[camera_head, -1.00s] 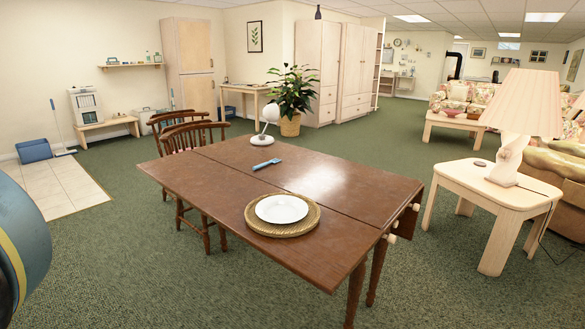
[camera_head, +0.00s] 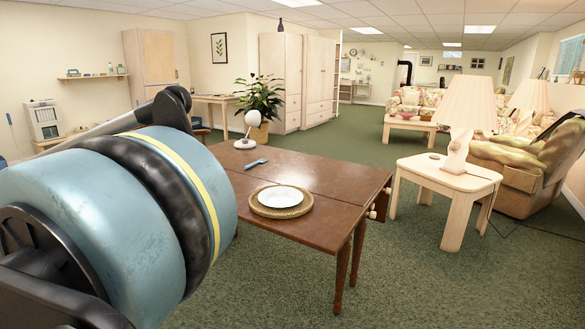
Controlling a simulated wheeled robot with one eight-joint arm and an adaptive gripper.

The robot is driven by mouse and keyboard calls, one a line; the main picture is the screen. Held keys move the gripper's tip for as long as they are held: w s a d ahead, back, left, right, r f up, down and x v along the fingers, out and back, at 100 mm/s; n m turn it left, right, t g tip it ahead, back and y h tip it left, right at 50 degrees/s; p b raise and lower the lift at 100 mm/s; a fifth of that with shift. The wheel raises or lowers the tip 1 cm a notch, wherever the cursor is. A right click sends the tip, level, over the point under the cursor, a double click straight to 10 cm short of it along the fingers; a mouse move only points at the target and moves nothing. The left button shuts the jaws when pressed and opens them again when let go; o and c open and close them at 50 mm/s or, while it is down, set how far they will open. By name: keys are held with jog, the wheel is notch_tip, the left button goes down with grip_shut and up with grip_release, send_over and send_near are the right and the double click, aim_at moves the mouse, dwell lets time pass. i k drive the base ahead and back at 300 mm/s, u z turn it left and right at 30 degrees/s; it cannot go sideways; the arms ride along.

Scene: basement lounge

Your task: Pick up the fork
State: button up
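A small blue utensil (camera_head: 256,163), which looks like the fork, lies flat on the brown wooden table (camera_head: 318,189). It is left of and behind a white plate (camera_head: 281,196) on a round woven mat (camera_head: 281,212). My blue and black arm link fills the left of the view and covers the table's left part. My gripper is not in view, and nothing is seen touching the fork.
A white desk lamp (camera_head: 252,119) stands at the table's far edge. A pale side table (camera_head: 446,180) with a large lamp (camera_head: 467,106) is on the right, by an armchair (camera_head: 525,170). Green carpet (camera_head: 395,265) is open in front. A potted plant (camera_head: 259,99) stands behind.

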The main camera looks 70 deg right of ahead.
aim_at(255, 163)
jog(key=z, duration=1.85)
jog(key=i, duration=0.65)
jog(key=z, duration=0.05)
